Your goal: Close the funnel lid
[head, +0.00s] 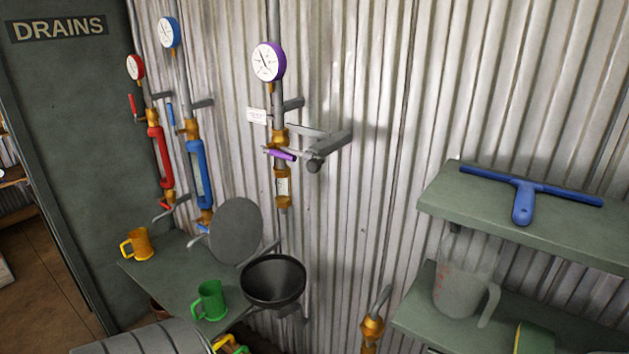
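The funnel (273,283) is a dark, round, wide-mouthed cone at the lower middle of the head view, by the corner of a green shelf. Its mouth is uncovered and its dark inside shows. The lid (236,231) is a flat grey disc standing steeply up at the far left side of the funnel, off its mouth. A thin grey bar shows between the lid and the funnel rim; the hinge itself is not clear. Neither of my grippers is in view.
A green mug (210,301) stands close left of the funnel, a yellow mug (137,245) farther left. Gauged pipes and a grey bracket (330,147) stick out from the corrugated wall above. Shelves at right hold a blue squeegee (523,199) and a clear jug (462,291).

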